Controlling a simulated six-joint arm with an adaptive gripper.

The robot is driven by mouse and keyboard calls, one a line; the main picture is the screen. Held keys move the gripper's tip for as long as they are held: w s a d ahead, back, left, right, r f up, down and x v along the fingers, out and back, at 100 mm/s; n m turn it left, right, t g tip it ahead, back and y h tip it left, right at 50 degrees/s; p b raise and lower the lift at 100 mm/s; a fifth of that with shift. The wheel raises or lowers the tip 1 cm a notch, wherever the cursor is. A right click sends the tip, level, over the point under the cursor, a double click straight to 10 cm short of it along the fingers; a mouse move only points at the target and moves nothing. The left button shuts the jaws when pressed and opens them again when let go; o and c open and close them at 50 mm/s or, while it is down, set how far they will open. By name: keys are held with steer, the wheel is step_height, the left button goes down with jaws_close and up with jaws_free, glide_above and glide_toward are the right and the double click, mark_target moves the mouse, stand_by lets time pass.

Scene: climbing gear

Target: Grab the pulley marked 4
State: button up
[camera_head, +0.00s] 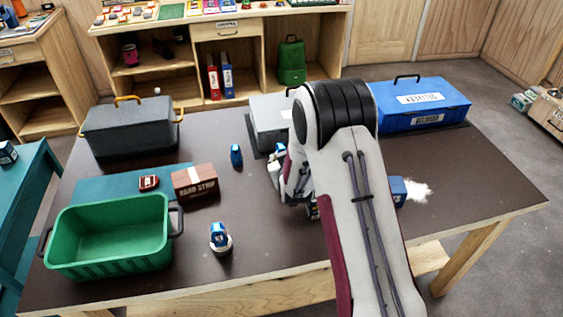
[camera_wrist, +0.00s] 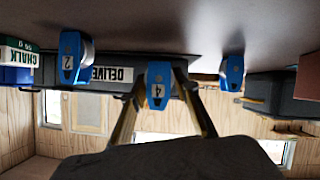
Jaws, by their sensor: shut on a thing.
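The blue pulley marked 4 (camera_wrist: 157,92) sits between the two fingers of my gripper (camera_wrist: 160,95) in the wrist view, which looks upside down. The fingers are shut on it. A blue pulley marked 2 (camera_wrist: 70,62) is to its left in that view, and another blue pulley (camera_wrist: 232,74) with an unclear number is to its right. In the head view my arm hides most of my gripper and the held pulley. One blue pulley (camera_head: 236,154) stands mid-table, and a blue item (camera_head: 220,236) with a pale round base is near the front.
A green bin (camera_head: 110,262), a brown box (camera_head: 195,181) and a grey case (camera_head: 130,135) fill the left. A grey box (camera_head: 268,113) and a blue toolbox (camera_head: 423,114) stand at the back. White powder (camera_head: 418,190) lies on the right. The far right is clear.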

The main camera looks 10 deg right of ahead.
mark_target(281, 148)
steer(key=shift+r, duration=3.55)
steer(key=shift+a, duration=0.1)
